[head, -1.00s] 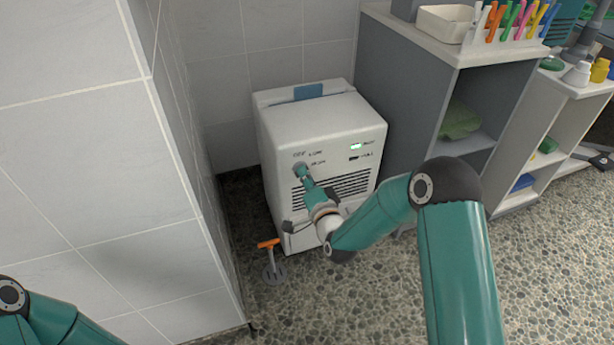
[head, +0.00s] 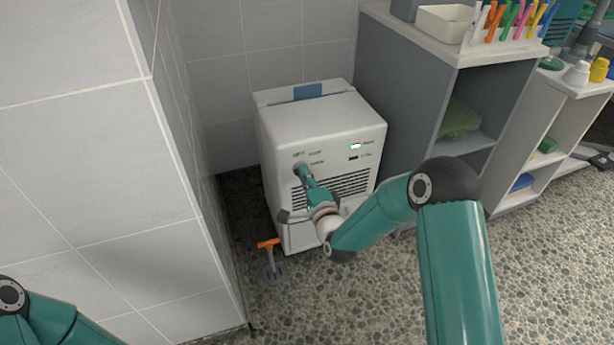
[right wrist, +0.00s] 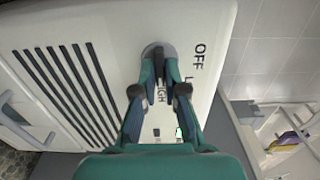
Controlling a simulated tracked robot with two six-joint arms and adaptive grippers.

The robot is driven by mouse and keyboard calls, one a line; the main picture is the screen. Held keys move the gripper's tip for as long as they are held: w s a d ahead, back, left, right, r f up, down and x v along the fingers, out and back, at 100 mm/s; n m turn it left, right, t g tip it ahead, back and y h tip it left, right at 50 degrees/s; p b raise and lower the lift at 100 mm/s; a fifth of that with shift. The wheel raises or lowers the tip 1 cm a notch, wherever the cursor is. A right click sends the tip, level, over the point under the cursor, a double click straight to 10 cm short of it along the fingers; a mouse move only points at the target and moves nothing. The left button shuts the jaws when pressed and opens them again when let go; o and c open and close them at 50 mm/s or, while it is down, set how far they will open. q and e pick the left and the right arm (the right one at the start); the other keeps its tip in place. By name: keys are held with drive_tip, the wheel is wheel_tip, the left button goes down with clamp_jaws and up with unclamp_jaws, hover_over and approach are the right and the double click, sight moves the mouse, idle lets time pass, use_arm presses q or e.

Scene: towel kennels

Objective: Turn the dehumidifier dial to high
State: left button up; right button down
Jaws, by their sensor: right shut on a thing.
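The white dehumidifier (head: 320,112) stands on the floor against the tiled wall. Its round grey dial (right wrist: 152,48) is on the front panel, at the panel's upper left in the head view. OFF, LOW and HIGH labels lie around the dial; in the right wrist view my fingers partly cover LOW and HIGH. My right gripper (right wrist: 158,75) is shut on the dial's dark grip, one finger on each side. It also shows in the head view (head: 301,172) at the panel. Which label the dial points to is hard to tell. My left gripper is out of view.
A green indicator (head: 355,146) glows on the panel's right side. A grey shelf unit (head: 395,100) stands close on the right, and a tiled wall (head: 100,130) on the left. An orange-handled tool (head: 268,244) stands on the floor before the dehumidifier.

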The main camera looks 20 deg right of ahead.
drive_tip(key=shift+d+f, duration=0.2)
drive_tip(key=shift+d, duration=0.05)
drive_tip(key=c, duration=1.4)
unclamp_jaws()
drive_tip(key=shift+o, duration=0.8)
drive_tip(key=shift+a, duration=0.1)
drive_tip(key=shift+r, duration=0.1)
drive_tip(key=shift+s, duration=0.1)
drive_tip(key=s, duration=1.1)
drive_tip(key=shift+s+d, duration=0.2)
drive_tip(key=shift+s, duration=0.2)
